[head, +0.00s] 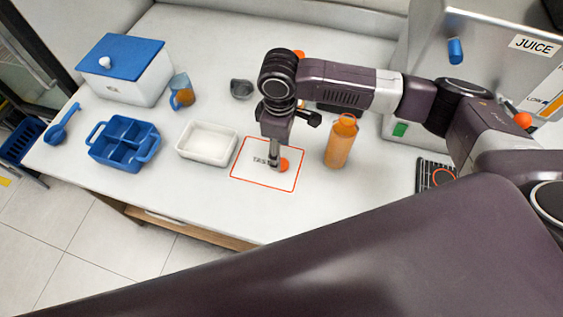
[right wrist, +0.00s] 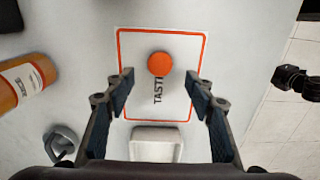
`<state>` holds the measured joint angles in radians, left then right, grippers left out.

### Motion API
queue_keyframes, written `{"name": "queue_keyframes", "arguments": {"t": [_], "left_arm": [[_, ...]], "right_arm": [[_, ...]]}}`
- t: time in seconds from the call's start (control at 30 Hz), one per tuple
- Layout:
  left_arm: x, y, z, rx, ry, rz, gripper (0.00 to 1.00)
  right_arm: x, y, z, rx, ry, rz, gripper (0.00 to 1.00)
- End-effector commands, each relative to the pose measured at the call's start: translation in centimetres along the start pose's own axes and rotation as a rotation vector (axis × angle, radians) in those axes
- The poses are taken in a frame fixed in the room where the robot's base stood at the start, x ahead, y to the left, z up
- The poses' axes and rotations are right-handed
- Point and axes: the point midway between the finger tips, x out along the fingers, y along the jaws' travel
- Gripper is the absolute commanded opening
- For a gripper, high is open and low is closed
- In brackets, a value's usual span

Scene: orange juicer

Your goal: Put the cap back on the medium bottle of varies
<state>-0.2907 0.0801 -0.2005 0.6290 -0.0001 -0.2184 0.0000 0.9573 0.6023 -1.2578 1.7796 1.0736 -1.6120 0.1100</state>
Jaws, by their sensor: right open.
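A round orange cap (head: 284,165) lies on the white mat with an orange border (head: 247,172). In the right wrist view the cap (right wrist: 160,64) sits on the same mat (right wrist: 135,100), beside the printed word. My right gripper (head: 274,165) points down over the mat at the cap. Its fingers (right wrist: 160,85) are spread, with the cap between and just beyond their tips, apart from them. The orange bottle (head: 339,145) stands upright to the right of the mat; its mouth is too small to read. A dark gripper-like part, seemingly my left gripper (right wrist: 296,82), shows at the right edge.
A white tray (head: 207,156) and a blue divided caddy (head: 124,158) are left of the mat. A grey cup (head: 241,89), an amber jug (head: 181,97) and a white box with blue lid (head: 115,84) stand behind. The juicer (head: 460,60) is at right. The front table strip is clear.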

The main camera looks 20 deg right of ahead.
Motion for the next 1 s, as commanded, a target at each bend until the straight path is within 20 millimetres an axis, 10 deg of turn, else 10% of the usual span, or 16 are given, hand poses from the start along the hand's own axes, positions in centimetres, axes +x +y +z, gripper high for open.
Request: {"name": "queue_keyframes", "arguments": {"t": [0.87, 1.0], "left_arm": [[-1.4, 0.2, 1.4, 0.000, -0.022, 0.003, 0.00], [-1.4, 0.2, 1.3, 0.000, -0.022, 0.003, 0.00]], "right_arm": [[5.2, 0.0, 0.5, -0.001, 0.000, 0.000, 0.50], [5.2, 0.0, 0.5, -0.001, 0.000, 0.000, 0.35]]}}
